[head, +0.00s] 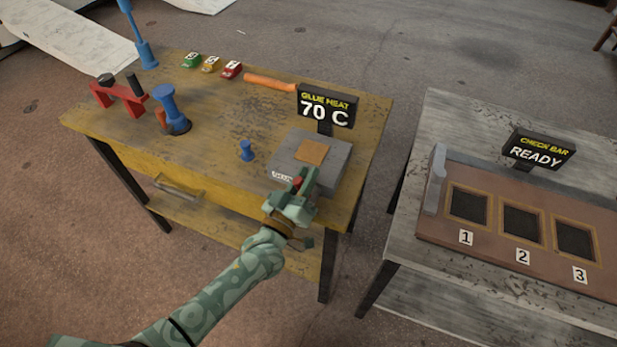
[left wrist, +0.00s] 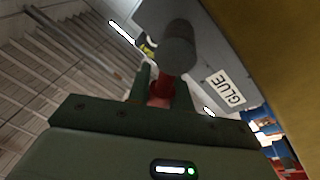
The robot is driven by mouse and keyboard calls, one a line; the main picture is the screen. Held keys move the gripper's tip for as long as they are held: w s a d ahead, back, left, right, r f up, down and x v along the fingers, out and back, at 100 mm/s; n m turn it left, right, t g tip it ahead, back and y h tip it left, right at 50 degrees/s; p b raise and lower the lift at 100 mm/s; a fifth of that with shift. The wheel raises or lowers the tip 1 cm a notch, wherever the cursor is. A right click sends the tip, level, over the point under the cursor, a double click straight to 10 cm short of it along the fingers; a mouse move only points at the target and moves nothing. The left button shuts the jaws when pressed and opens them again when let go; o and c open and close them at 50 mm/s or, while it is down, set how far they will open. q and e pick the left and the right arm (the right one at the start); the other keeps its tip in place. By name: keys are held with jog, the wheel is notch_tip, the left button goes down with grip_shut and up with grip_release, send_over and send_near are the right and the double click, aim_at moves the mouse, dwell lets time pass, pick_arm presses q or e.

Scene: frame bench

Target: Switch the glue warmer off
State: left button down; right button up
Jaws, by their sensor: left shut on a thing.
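The glue warmer (head: 335,168) is a grey box with a tan pad on top, at the front right corner of the yellow bench. Its sign (head: 326,108) reads "GLUE HEAT 70 C". My left gripper (head: 298,186) is at the warmer's front side, shut on a small red switch handle (head: 297,182). In the left wrist view the red handle (left wrist: 160,90) sits between the fingers, beside a dark grey cylinder (left wrist: 178,48) and the warmer's "GLUE" label (left wrist: 228,91). The fingers partly hide the handle, so its exact setting cannot be told. My right gripper is not in view.
The yellow bench (head: 225,125) also holds a small blue peg (head: 246,151), a blue post (head: 171,110), a red stand (head: 118,98), small coloured blocks and an orange handle (head: 270,82). A second bench at right bears a "CHECK BAR READY" sign (head: 538,150) and three numbered dark pads.

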pick_arm(q)
jog(key=shift+a+f+n, duration=0.15)
jog(key=shift+n, duration=0.25)
jog(key=c, duration=1.3)
grip_release()
jog(key=shift+o, duration=0.2)
